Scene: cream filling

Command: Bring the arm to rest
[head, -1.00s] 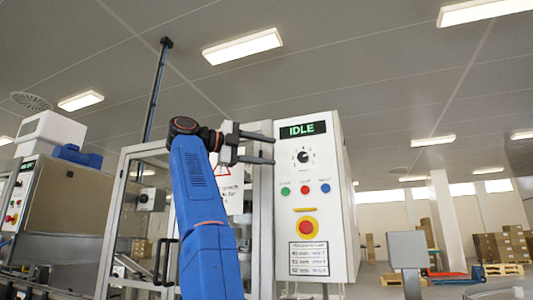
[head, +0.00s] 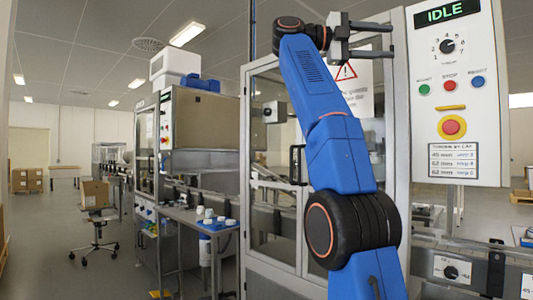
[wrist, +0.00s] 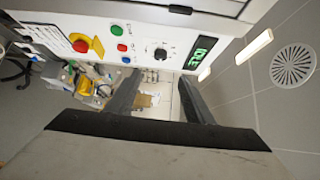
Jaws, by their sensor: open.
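My gripper (head: 392,40) is open and empty, raised at the end of my blue arm in the upper middle of the head view. Its two fingers point right, beside the white control panel (head: 478,112). The panel has a green IDLE display (head: 446,12), a selector dial (head: 447,46), several small coloured buttons and a red emergency stop (head: 452,127). In the wrist view my gripper (wrist: 158,92) shows two dark fingers spread apart with nothing between them. The same panel (wrist: 175,33) fills the top of that view.
A glazed machine cabinet (head: 262,150) stands behind my arm. A lower dial box (head: 451,270) sits at the bottom right. Open floor (head: 60,260) lies at far left.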

